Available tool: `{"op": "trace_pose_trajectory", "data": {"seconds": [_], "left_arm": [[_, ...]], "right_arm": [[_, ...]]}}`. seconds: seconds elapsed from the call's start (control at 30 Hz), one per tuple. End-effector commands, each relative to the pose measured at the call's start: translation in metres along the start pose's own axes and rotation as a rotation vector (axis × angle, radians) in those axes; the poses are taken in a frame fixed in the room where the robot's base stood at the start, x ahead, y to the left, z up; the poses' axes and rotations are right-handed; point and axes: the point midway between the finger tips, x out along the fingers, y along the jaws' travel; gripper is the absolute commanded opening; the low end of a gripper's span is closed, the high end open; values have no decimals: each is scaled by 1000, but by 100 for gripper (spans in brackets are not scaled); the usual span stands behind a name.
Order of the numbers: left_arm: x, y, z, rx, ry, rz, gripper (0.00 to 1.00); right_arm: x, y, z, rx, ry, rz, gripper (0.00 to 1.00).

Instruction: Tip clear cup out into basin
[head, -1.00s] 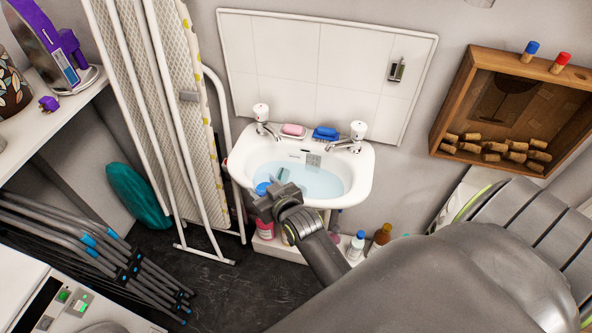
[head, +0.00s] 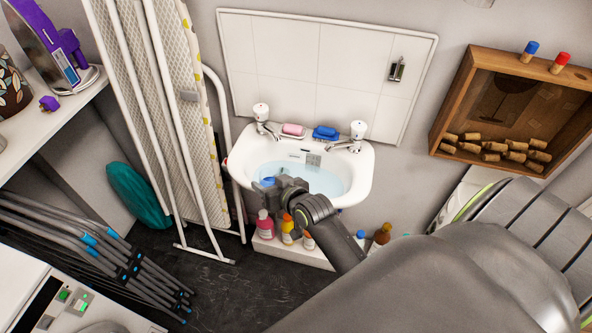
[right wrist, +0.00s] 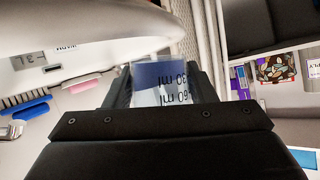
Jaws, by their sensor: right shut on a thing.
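The white basin (head: 362,180) is on the wall and holds pale blue water. My right gripper (head: 278,185) is over the basin's front left part. It is shut on the clear cup (right wrist: 160,82), which shows between the fingers in the right wrist view with dark "30 ml" and "60 ml" marks and a blue band. In the head view only a small blue part of the cup (head: 267,182) shows beside the jaws; the rest is hidden. The cup looks tilted, but I cannot tell how far. My left gripper is not in view.
Two taps (head: 262,113), a pink soap (head: 293,129) and a blue brush (head: 325,133) are at the basin's back. Several bottles (head: 265,225) stand on a ledge below. A folded ironing board (head: 165,110) stands left; a wooden box (head: 510,110) hangs right.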

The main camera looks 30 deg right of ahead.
Motion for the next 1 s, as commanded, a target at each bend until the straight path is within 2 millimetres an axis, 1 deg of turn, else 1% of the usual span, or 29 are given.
{"op": "trace_pose_trajectory", "data": {"seconds": [0.5,0.67,1.0], "left_arm": [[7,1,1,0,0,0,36],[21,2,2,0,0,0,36],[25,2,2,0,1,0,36]], "right_arm": [[-1,18,-16,226,-65,-95,27],[3,26,-11,298,-87,-125,27],[4,30,-12,349,-101,-146,27]]}}
